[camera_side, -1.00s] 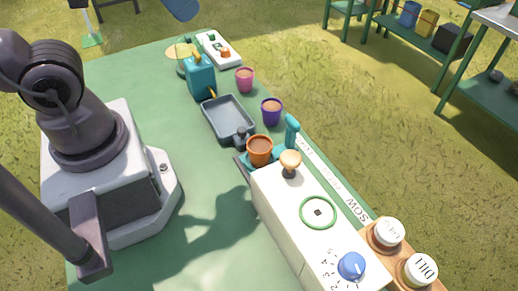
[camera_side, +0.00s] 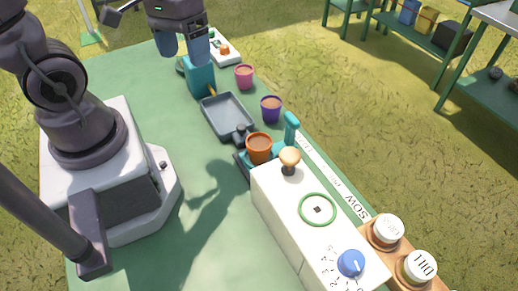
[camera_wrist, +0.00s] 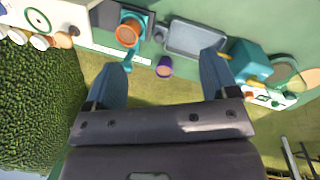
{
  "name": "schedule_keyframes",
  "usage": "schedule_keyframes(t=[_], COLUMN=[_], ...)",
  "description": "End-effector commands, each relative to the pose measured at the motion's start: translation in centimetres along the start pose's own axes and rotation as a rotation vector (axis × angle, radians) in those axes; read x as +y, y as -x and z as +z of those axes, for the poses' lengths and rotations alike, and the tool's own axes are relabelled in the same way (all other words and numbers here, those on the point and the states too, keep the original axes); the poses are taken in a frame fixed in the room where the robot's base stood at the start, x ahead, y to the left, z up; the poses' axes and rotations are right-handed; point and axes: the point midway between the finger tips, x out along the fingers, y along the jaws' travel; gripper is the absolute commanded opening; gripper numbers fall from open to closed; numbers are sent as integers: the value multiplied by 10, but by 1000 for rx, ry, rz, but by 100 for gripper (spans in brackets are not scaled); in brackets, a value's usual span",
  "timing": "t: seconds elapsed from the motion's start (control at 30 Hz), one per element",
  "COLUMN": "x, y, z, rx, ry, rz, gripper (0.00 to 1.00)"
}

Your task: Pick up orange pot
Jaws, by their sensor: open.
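The orange pot (camera_side: 259,149), filled with brown soil, stands upright on a teal and dark holder at the end of the white machine. It also shows in the wrist view (camera_wrist: 127,33), at the upper left, beyond my left-hand finger. My gripper (camera_side: 183,47) is open and empty, with two blue fingers, high over the far end of the table near the teal box. In the wrist view my gripper (camera_wrist: 163,72) has its fingers wide apart, with the purple pot (camera_wrist: 165,67) seen between them. The orange pot is well apart from the fingers.
A grey tray (camera_side: 228,118) lies behind the orange pot. A purple pot (camera_side: 271,108) and a pink pot (camera_side: 244,77) stand along the table's right edge.

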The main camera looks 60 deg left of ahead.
Motion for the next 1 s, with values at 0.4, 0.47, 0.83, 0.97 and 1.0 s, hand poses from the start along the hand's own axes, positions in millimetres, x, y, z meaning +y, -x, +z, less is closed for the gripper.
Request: schedule_keyframes(t=[0.4,0.47,0.83,0.97,1.0], x=[-10,-9,-14,-14,-11], y=[-100,-112,-159,-156,-156], z=[15,14,-26,-40,-42], rx=[-590,-646,-653,-590,-582], ry=[734,851,1372,1383,1376], rz=[422,499,903,973,986], gripper=[80,80,80,80,80])
